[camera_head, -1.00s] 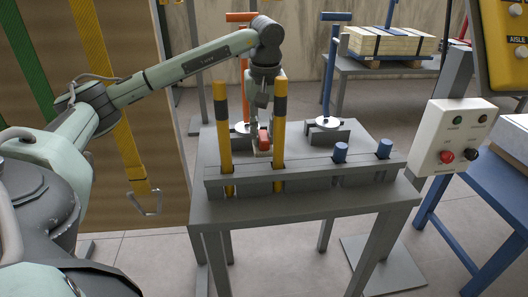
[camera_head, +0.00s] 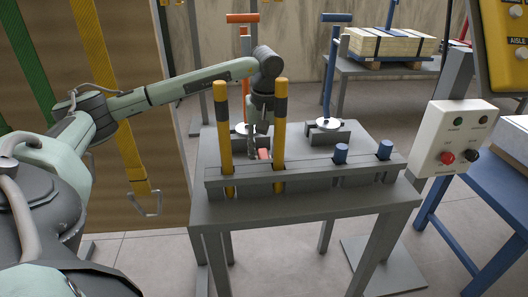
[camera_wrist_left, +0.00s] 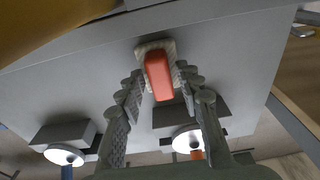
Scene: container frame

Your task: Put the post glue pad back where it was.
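The post glue pad, a red-orange block on a cream base, shows in the head view (camera_head: 264,154) behind the grey rack, between the two yellow posts. In the left wrist view the pad (camera_wrist_left: 158,76) appears to rest on the grey tabletop (camera_wrist_left: 92,82). My left gripper (camera_head: 257,153) reaches down to it from behind the rack. In the wrist view its fingers (camera_wrist_left: 160,84) stand apart on either side of the pad, with small gaps beside the red block. Part of the pad is hidden by the rack and gripper in the head view. My right gripper is not in view.
Yellow posts (camera_head: 224,135) and (camera_head: 280,135) stand upright in the rack (camera_head: 310,175), close to my gripper. Short blue posts (camera_head: 340,152) sit further right. A stamp-like stand with a white disc (camera_head: 328,123) is behind. A white button box (camera_head: 454,137) is at right.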

